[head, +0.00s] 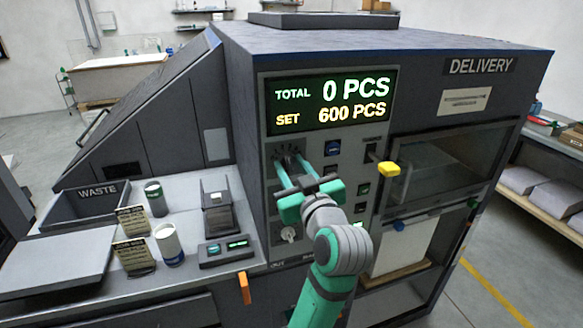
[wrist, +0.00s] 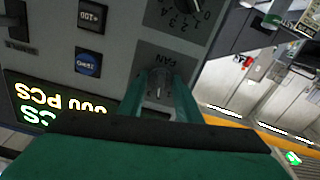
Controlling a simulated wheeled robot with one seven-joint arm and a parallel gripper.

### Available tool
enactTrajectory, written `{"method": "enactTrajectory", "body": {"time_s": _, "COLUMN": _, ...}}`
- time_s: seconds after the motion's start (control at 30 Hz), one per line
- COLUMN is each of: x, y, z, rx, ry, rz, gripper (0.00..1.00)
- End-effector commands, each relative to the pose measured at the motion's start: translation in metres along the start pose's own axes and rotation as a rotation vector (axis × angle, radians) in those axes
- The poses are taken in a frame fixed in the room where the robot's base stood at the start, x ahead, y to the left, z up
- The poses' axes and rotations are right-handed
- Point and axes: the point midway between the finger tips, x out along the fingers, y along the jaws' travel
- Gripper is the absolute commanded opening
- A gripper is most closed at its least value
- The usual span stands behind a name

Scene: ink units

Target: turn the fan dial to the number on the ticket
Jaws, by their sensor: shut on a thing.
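My gripper (head: 285,172) is at the upper dial plate on the machine's front panel, its two teal fingers pointing at the panel. In the wrist view my gripper (wrist: 160,95) has its fingers on both sides of a small grey knob (wrist: 158,92), on a dark plate marked FAN (wrist: 163,62). The fingers are shut on this fan dial; its pointer and numbers are mostly hidden. Two small printed cards, apparently job tickets, stand on the left shelf: one at the back (head: 130,221) and one in front (head: 133,254). Their small print is too small to read.
A lower dial (head: 288,234) shows below my gripper; a numbered dial (wrist: 202,5) is at the wrist view's top edge. A yellow-ended lever (head: 389,169) sticks out to the right. Two cans (head: 168,243) (head: 155,198) stand by the cards. The display (head: 330,101) reads 0 and 600 PCS.

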Motion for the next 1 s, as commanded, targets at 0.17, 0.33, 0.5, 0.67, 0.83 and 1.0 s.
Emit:
{"method": "enactTrajectory", "body": {"time_s": 0.17, "x": -0.0005, "y": 0.001, "z": 0.0004, "rx": 0.129, "ry": 0.0, "rz": 0.002, "gripper": 0.09}}
{"method": "enactTrajectory", "body": {"time_s": 0.33, "x": -0.0004, "y": 0.0001, "z": 0.0003, "rx": 0.287, "ry": -0.001, "rz": 0.001, "gripper": 0.09}}
{"method": "enactTrajectory", "body": {"time_s": 0.5, "x": -0.0005, "y": 0.0003, "z": 0.0003, "rx": 0.45, "ry": 0.0, "rz": 0.002, "gripper": 0.09}}
{"method": "enactTrajectory", "body": {"time_s": 0.67, "x": -0.0005, "y": 0.0002, "z": 0.0001, "rx": 0.602, "ry": 0.0, "rz": 0.002, "gripper": 0.09}}
{"method": "enactTrajectory", "body": {"time_s": 0.83, "x": -0.0005, "y": 0.0, "z": -0.0002, "rx": 0.763, "ry": 0.0, "rz": 0.003, "gripper": 0.09}}
{"method": "enactTrajectory", "body": {"time_s": 1.0, "x": -0.0005, "y": -0.0003, "z": -0.0006, "rx": 0.925, "ry": 0.001, "rz": 0.002, "gripper": 0.09}}
